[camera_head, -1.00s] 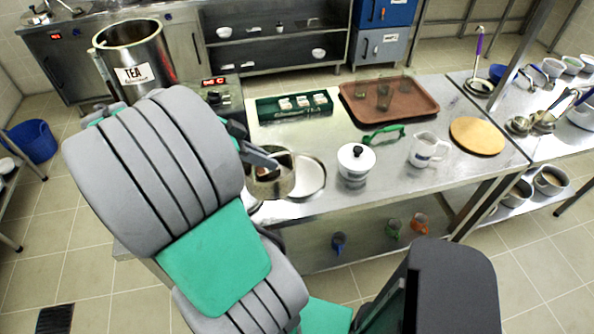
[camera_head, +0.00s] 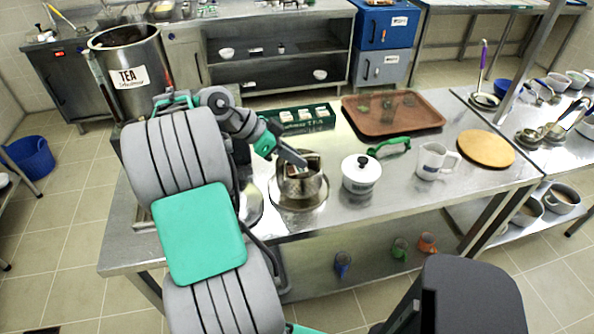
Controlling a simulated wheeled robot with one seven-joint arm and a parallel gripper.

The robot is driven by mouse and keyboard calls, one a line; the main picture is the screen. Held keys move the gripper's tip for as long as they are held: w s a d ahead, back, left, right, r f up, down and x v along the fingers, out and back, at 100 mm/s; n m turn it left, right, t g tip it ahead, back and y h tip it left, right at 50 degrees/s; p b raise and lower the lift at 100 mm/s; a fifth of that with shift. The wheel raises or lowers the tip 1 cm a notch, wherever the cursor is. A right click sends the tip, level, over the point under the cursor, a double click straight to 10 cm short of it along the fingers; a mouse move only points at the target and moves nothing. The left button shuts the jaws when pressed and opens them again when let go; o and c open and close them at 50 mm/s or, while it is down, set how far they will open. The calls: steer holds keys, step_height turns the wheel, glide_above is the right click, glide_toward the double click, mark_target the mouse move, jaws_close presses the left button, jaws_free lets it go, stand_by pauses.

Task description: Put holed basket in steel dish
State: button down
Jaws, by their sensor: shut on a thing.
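The holed basket (camera_head: 302,188) is a round, shiny metal vessel near the front of the steel table. My gripper (camera_head: 301,164) comes from the upper left and is shut on the basket's upper part. The fingertips are partly lost against the basket's brownish inside. The steel dish (camera_head: 318,205) is a shallow, shiny round dish, with its rim showing below and around the basket's lower part. The basket looks upright over the dish. I cannot tell whether its bottom touches the dish or hangs just above it.
A white lidded pot (camera_head: 360,176) stands close to the right, with a green-handled thing (camera_head: 388,147) behind it. A white mug (camera_head: 434,162), a round wooden board (camera_head: 486,149), a brown tray (camera_head: 393,113) and a green box (camera_head: 298,119) stand farther off. The tea urn (camera_head: 130,70) is behind my arm.

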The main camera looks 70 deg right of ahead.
steer(key=shift+d+f, duration=0.15)
steer(key=shift+f, duration=0.8)
steer(key=shift+d+f, duration=0.15)
steer(key=shift+f, duration=0.8)
steer(key=c, duration=1.5)
jaws_free()
